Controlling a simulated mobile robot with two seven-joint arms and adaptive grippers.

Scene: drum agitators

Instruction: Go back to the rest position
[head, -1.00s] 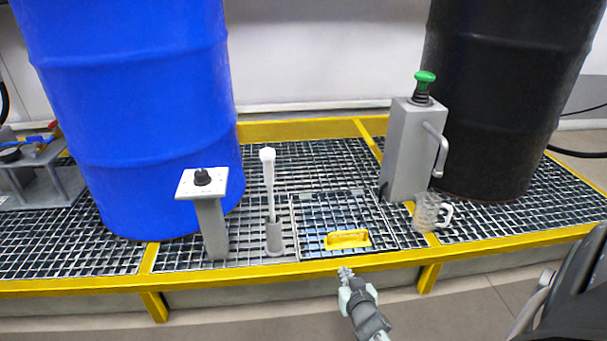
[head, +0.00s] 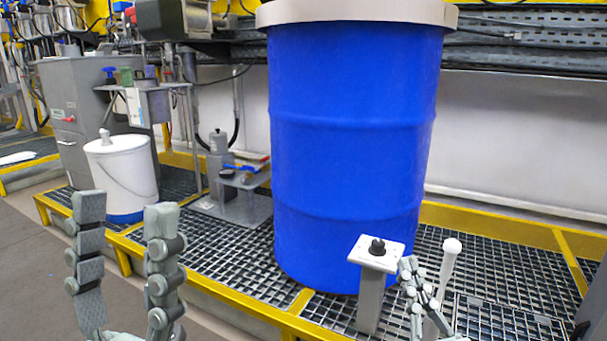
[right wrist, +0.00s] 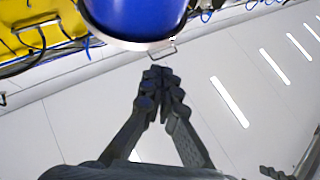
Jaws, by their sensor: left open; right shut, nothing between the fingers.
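My left gripper (head: 126,225) is at the lower left of the head view. Its two fingers stand upright and apart, open and empty, in front of the grating platform. My right gripper (head: 408,268) is at the lower right of the head view, in front of the white-knobbed lever (head: 449,262) and just right of the post with a black knob (head: 377,250). Its fingers are together with nothing between them. In the right wrist view the right gripper (right wrist: 160,76) also shows shut, with the blue drum (right wrist: 140,15) beyond its tips.
The blue drum (head: 350,150) stands on the yellow-edged grating (head: 510,275). A white bucket (head: 122,175), a grey cabinet (head: 75,120) and a small grey stand (head: 243,190) are at the left. The floor (head: 35,260) at the lower left is bare.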

